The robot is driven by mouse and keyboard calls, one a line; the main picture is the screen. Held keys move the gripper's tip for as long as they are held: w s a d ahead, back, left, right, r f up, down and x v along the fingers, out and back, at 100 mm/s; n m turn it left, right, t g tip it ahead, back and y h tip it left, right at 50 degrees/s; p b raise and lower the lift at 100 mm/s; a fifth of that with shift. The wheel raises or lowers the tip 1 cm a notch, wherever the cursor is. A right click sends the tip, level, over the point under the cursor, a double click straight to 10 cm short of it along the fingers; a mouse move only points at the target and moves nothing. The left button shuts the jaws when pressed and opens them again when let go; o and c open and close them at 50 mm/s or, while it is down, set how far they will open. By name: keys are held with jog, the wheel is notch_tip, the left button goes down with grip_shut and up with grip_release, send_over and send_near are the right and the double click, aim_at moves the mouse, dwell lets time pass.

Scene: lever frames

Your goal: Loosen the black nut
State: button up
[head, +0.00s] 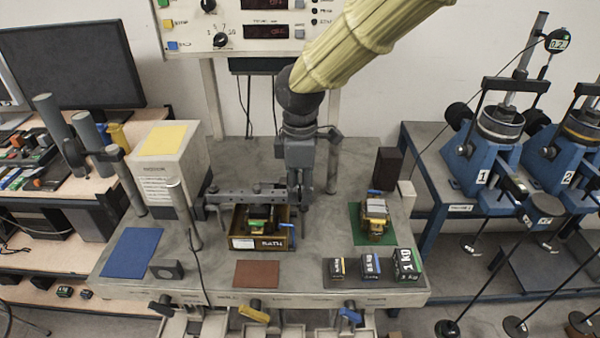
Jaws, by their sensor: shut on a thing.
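My gripper (300,196) points straight down in the middle of the bench, at the right end of a dark horizontal bar (240,196). It is shut on a small dark part there. The fingers hide most of that part, so I cannot tell whether it is the black nut. The bar carries small dark fittings along its top and reaches left to a light grey post (183,212). No black nut stands out clearly elsewhere on the bar.
Below the bar sits a box marked BATH (262,243). A gold and black object (375,214) stands on a green mat at right. Black weights (371,266) line the front right. A pale box (165,165) stands at left; the front middle is fairly clear.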

jog(key=n+p, duration=0.5)
jog(key=shift+s+r, duration=0.15)
jog(key=shift+r, duration=0.15)
jog(key=shift+d+f+n+p, duration=0.1)
jog(key=shift+f+n+p, duration=0.05)
jog(key=shift+n+p, duration=1.65)
jog(key=shift+n, duration=0.3)
jog(key=o, duration=1)
jog(key=shift+s+f, duration=0.1)
notch_tip(320, 180, up, 12)
